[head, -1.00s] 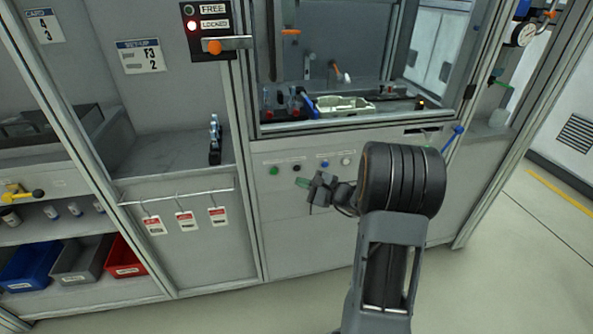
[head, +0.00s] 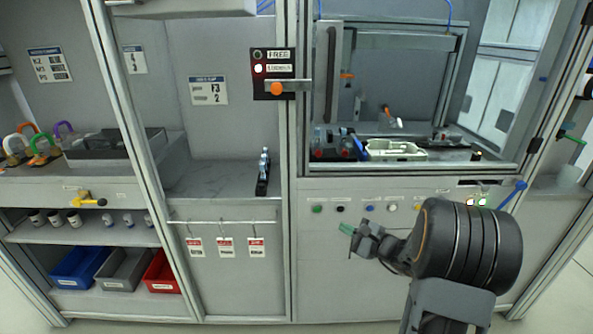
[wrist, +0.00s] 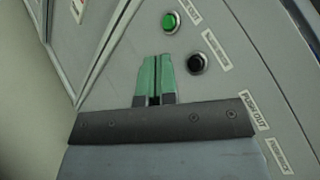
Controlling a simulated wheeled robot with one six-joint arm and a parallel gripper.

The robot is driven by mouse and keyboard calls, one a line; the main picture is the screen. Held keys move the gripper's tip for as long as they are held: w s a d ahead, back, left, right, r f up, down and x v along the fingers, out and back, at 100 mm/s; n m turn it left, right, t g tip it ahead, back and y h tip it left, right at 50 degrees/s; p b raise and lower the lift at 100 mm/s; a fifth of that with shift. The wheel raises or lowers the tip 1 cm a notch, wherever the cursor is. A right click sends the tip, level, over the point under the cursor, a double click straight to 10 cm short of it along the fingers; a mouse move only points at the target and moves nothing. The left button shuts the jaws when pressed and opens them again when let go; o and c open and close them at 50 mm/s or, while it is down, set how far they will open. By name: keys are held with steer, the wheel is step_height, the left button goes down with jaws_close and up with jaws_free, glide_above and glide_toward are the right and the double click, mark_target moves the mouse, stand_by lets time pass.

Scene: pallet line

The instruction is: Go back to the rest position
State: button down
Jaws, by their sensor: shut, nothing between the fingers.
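My gripper (head: 347,228) is in front of the grey panel below the machine window, with its green-tipped fingers pointing left in the head view. In the wrist view my gripper (wrist: 154,76) shows its two green fingertips close together with nothing between them. Past the fingertips are a green button (wrist: 170,22) and a black button (wrist: 197,63) on the panel. The same green button (head: 317,209) and black button (head: 340,208) show left of my gripper and above it in the head view. The fingers appear apart from the panel.
Behind the window lies a pale tray (head: 395,150). Three red-and-white tags (head: 225,247) hang on a rail at left. Blue, grey and red bins (head: 80,267) stand lower left. A blue lever (head: 513,193) sticks out at right.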

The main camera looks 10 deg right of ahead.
steer(key=s+a+f+n+g, duration=0.2)
steer(key=s+f+g, duration=0.1)
steer(key=f+g, duration=0.1)
steer(key=s+a+r+n+g+h+p, duration=0.2)
steer(key=s+a+r+n+g+p, duration=0.2)
steer(key=s+a+n+g+p, duration=0.4)
steer(key=s+r+n+h+p, duration=0.2)
steer(key=s+r+n+p, duration=0.1)
steer(key=r, duration=0.5)
steer(key=s+r+n+t+h+p, duration=0.1)
steer(key=s+r+n+h+p, duration=0.2)
steer(key=r+p, duration=0.3)
steer(key=s+r+n+h+p, duration=0.2)
steer(key=s+r+n+p, duration=0.1)
steer(key=r, duration=0.7)
steer(key=shift+a+n+h+p, duration=0.3)
steer(key=shift+a+p, duration=0.1)
steer(key=shift+p, duration=0.45)
